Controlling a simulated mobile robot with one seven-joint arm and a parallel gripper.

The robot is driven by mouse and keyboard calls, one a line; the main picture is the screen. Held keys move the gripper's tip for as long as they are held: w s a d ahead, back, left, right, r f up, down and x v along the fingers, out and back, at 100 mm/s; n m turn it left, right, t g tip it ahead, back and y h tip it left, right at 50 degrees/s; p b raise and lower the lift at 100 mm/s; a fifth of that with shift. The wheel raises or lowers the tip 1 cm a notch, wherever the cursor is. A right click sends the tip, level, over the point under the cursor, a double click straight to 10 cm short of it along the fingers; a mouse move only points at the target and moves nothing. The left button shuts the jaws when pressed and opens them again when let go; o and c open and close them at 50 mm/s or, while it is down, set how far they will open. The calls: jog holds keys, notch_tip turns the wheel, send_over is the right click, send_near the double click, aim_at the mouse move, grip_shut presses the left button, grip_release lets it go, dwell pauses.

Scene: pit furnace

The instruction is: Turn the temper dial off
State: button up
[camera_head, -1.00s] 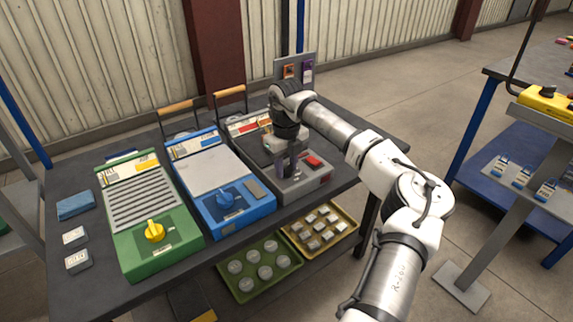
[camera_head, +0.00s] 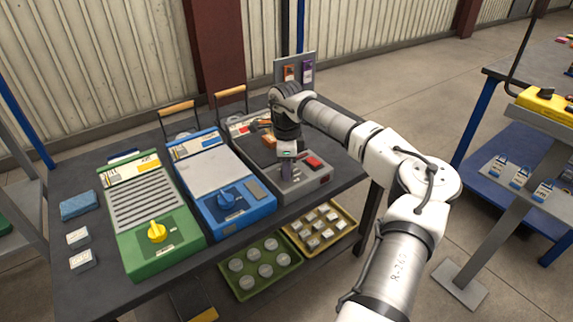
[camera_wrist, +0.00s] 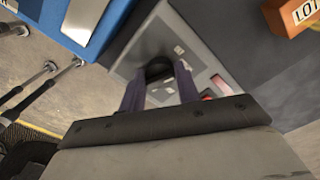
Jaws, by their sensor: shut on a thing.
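Three units stand on the dark table (camera_head: 95,290): a green one (camera_head: 150,262) with a yellow dial (camera_head: 157,232), a blue one (camera_head: 240,221) with a blue dial (camera_head: 227,199), and a grey one (camera_head: 318,182) with a red button (camera_head: 312,162). My gripper (camera_head: 289,173) points down over the front panel of the grey unit. In the wrist view, its two fingers (camera_wrist: 159,84) are shut on a round black dial (camera_wrist: 158,67) on the grey panel (camera_wrist: 205,52). The dial's pointer and markings are not readable. My gripper hides this dial in the head view.
An orange block marked LOT (camera_wrist: 297,18) lies behind the panel. A green tray (camera_head: 268,290) and a yellow tray (camera_head: 345,236) sit below. A second workstation stands at the right.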

jog(key=shift+r+n, duration=0.1)
jog(key=shift+n, duration=1.8)
jog(key=o, duration=0.9)
jog(key=shift+o, duration=0.2)
notch_tip(320, 180, up, 14)
